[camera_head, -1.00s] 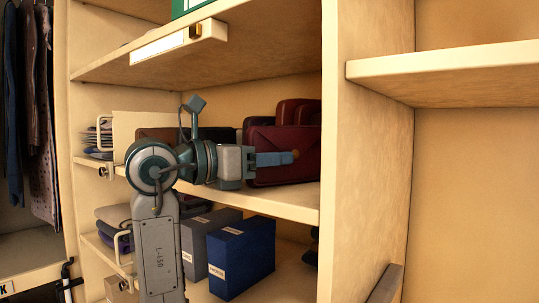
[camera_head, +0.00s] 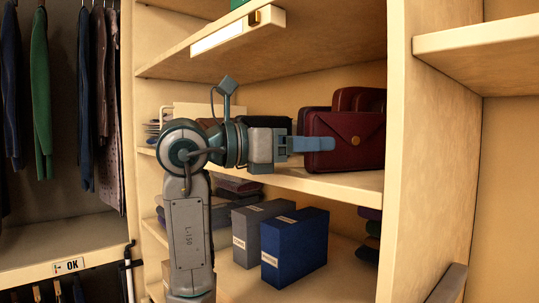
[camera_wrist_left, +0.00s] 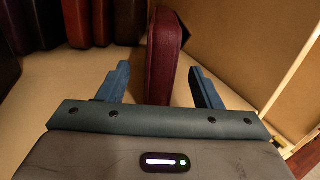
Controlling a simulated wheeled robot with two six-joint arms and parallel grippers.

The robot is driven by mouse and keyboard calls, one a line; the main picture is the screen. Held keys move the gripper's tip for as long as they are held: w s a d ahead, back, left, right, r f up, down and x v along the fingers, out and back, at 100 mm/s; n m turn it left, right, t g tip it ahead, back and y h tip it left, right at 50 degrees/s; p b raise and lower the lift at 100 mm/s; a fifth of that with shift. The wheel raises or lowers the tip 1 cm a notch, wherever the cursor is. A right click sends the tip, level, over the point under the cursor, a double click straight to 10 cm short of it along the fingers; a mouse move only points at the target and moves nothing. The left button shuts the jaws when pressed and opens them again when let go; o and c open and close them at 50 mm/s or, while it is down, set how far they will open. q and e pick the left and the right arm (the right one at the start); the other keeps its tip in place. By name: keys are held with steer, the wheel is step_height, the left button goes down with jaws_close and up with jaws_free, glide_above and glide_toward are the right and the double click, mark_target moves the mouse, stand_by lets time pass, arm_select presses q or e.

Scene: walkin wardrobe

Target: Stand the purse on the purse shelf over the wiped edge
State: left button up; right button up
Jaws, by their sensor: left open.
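The burgundy purse (camera_head: 355,140), with an envelope flap and gold button, stands upright on the middle shelf (camera_head: 330,184), near its front edge. My left gripper (camera_head: 325,145) is open at the purse's left end, one blue finger in front of it. In the left wrist view the purse (camera_wrist_left: 165,55) shows edge-on between the spread fingers of the gripper (camera_wrist_left: 162,88), with a gap on each side. My right gripper is not in view.
Several dark red and brown bags (camera_head: 358,99) stand behind the purse. An upright panel (camera_head: 398,150) closes the shelf on the right. Blue (camera_head: 295,247) and grey (camera_head: 250,228) boxes sit below. Clothes hang at the left.

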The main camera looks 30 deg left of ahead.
arm_select(q)
steer(key=b+v, duration=0.3)
steer(key=v, duration=0.4)
steer(key=shift+s+a, duration=0.25)
steer(key=shift+a, duration=0.05)
